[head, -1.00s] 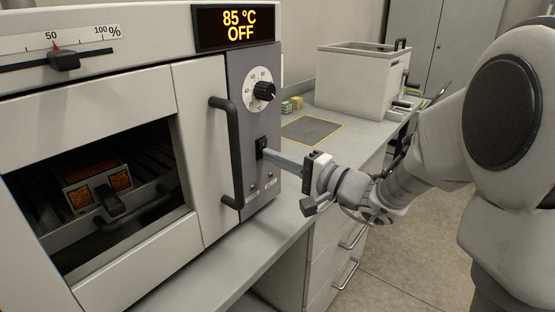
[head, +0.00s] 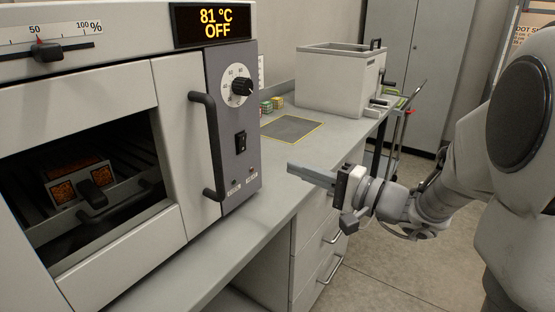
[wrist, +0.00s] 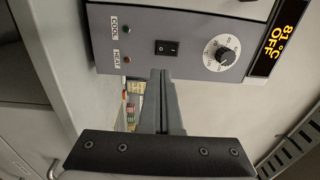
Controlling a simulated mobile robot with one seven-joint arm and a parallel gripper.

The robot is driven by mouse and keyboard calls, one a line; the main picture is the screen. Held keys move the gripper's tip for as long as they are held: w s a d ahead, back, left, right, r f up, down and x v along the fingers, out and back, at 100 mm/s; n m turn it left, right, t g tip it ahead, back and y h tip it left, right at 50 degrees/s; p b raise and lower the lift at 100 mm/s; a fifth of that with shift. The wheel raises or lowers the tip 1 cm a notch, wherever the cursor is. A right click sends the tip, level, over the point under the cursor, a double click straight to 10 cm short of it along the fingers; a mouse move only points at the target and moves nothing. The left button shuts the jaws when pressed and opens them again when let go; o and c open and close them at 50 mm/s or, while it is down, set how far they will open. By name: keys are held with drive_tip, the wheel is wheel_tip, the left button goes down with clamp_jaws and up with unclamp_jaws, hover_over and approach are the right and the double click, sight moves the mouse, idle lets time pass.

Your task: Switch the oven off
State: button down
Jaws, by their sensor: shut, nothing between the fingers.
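The oven (head: 180,92) stands at the left in the head view, its door closed. Its display (head: 214,24) reads 81 °C and OFF; the display also shows at the right edge of the wrist view (wrist: 280,38). The black rocker switch (head: 240,142) is on the grey control panel below the dial (head: 241,87). In the wrist view the switch (wrist: 167,47) lies just beyond the fingertips. My gripper (head: 290,167) is shut and empty, held apart from the panel to its right. In the wrist view the gripper (wrist: 162,73) points towards the panel.
The oven's vertical handle (head: 210,145) sticks out left of the panel. A lattice specimen on a carrier (head: 78,184) shows inside the window.

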drive_tip(key=v, duration=0.2)
drive_tip(key=shift+s+d+f, duration=0.1)
drive_tip(key=shift+s+d, duration=0.1)
idle(0.3)
drive_tip(key=s+a+f+n+g+h, duration=0.1)
drive_tip(key=s+a+f+n+g, duration=0.1)
drive_tip(key=s+a+g, duration=0.35)
drive_tip(key=s+a+f+n+g+h, duration=0.2)
drive_tip(key=s+n+g, duration=0.1)
drive_tip(key=s, duration=0.5)
drive_tip(key=s+d+f+n+h, duration=0.2)
drive_tip(key=s+d+f+h, duration=0.1)
drive_tip(key=s+d+h, duration=0.45)
drive_tip(key=w+d+r+t+h, duration=0.1)
drive_tip(key=d+r+t+h, duration=0.2)
drive_tip(key=d+h, duration=0.15)
wheel_tip(320, 180, up, 19)
drive_tip(key=p, duration=1.9)
drive_tip(key=shift+n+y+p, duration=0.3)
drive_tip(key=shift+p, duration=0.05)
